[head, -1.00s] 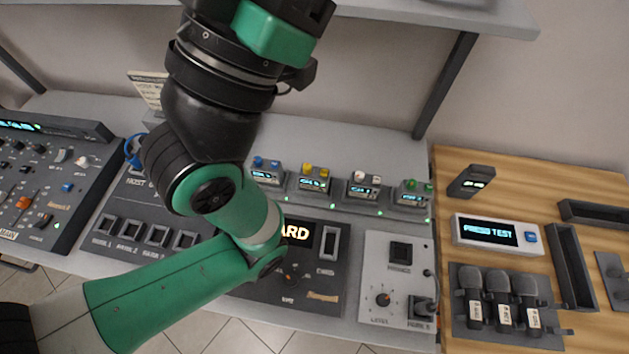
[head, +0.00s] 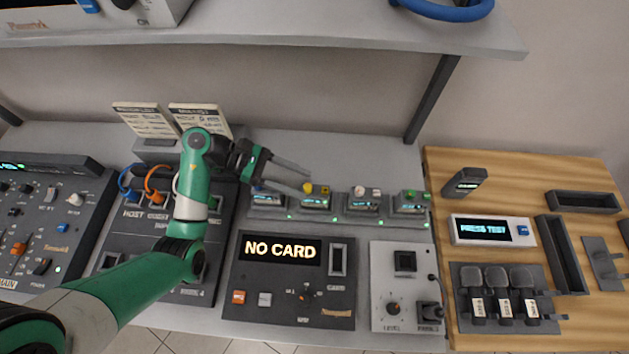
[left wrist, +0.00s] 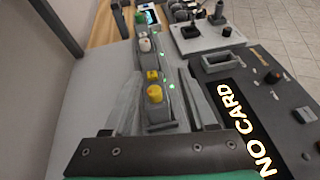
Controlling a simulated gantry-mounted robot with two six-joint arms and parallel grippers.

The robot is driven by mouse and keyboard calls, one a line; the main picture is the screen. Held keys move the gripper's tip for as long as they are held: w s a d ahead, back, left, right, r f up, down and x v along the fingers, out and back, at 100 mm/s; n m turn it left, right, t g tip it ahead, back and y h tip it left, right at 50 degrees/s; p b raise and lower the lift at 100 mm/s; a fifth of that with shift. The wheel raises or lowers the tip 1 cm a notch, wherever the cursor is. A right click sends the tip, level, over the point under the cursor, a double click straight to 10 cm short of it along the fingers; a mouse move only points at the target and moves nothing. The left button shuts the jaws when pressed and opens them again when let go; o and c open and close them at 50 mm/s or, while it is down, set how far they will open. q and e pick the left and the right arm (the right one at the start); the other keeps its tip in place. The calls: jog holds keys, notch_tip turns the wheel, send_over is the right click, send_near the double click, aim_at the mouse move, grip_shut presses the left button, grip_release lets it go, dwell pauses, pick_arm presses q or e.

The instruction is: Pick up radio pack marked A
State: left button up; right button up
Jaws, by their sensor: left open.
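Several radio packs stand in a row in a charging dock at the back of the desk: blue-knobbed (head: 267,198), yellow-knobbed (head: 316,201), white-knobbed (head: 364,205) and green-knobbed (head: 411,207). Their small lit screens are too small to read, so I cannot tell which is marked A. My left gripper (head: 305,180) is open and empty, its fingers reaching right toward the yellow-knobbed pack. In the left wrist view, the yellow knobs (left wrist: 155,93) show between the spread fingers, with white (left wrist: 144,42) and green knobs beyond. The blue-knobbed pack does not show there.
A panel reading NO CARD (head: 282,248) lies in front of the dock. A grey shelf (head: 300,40) overhangs the back. A wooden board (head: 440,180) at right bears a PRESS TEST box (head: 490,230) and several microphones (head: 497,280). Cards (head: 200,118) stand at back left.

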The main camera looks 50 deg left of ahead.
aim_at(326, 190)
pick_arm(q)
jog(key=shift+w+d+f+n+t+y+b, duration=0.25)
jog(key=shift+w+f+n+t, duration=0.15)
jog(key=shift+f, duration=0.25)
jog(key=shift+w+d+f+n+t+y+b, duration=0.1)
jog(key=shift+w+f+n+t+y+b, duration=0.15)
jog(key=shift+w+f, duration=0.3)
jog(key=shift+w+d+f, duration=0.15)
jog(key=shift+w+d, duration=0.1)
jog(key=shift+d, duration=0.05)
jog(key=b+x, duration=0.1)
jog(key=x, duration=0.4)
jog(key=shift+f, duration=0.25)
grip_shut()
pick_arm(e)
jog(key=shift+d+f, duration=0.15)
jog(key=shift+f, duration=0.8)
